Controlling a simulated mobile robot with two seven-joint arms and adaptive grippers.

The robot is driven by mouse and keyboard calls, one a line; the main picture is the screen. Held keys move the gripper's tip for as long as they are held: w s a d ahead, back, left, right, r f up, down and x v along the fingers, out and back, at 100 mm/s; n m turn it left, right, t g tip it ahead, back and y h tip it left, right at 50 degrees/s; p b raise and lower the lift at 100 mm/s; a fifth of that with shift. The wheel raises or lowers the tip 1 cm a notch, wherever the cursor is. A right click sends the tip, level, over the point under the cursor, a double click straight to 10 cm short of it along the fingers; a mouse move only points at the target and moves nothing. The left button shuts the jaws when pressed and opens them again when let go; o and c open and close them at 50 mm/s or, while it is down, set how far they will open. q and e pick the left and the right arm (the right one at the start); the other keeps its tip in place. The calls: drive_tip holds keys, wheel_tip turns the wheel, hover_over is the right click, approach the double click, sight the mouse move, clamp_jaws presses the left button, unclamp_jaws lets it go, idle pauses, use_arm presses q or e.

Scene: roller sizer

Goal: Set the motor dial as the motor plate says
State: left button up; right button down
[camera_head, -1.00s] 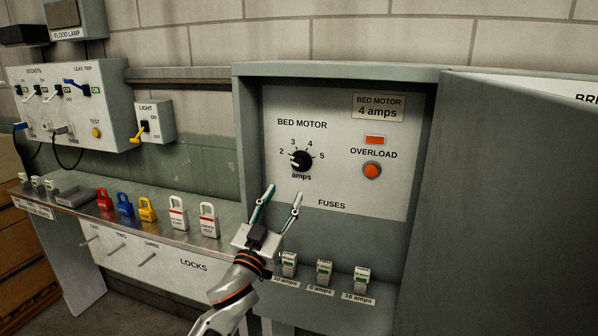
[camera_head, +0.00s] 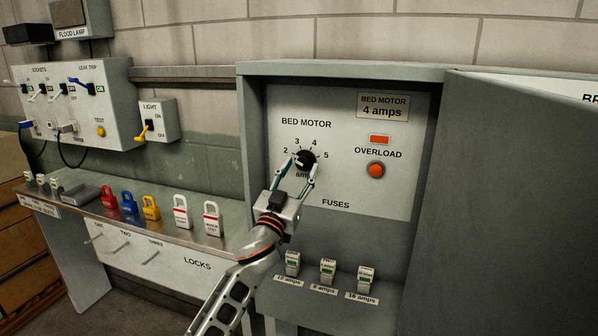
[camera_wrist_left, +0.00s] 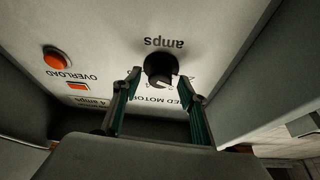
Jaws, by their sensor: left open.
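The motor dial (camera_head: 306,159) is a round black knob under the BED MOTOR label, with numbers 2 to 5 around it. In the earlier head view its white mark points left, near 2; now the mark is hard to read. The motor plate (camera_head: 383,106) reads "BED MOTOR 4 amps". My left gripper (camera_head: 299,172) is open, its fingertips in front of the panel around the dial's lower sides. In the left wrist view the dial (camera_wrist_left: 160,69) shows between the spread fingers, with a gap on each side; contact is not visible. My right gripper is not in view.
An orange overload button (camera_head: 376,169) and lamp (camera_head: 379,139) sit right of the dial. Fuses (camera_head: 328,271) stand on the ledge below. The open cabinet door (camera_head: 500,200) blocks the right side. Several padlocks (camera_head: 150,207) stand on the shelf at left.

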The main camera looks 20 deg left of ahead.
use_arm(q)
drive_tip(key=shift+c, duration=0.2)
drive_tip(key=c, duration=1)
drive_tip(key=shift+c, duration=0.2)
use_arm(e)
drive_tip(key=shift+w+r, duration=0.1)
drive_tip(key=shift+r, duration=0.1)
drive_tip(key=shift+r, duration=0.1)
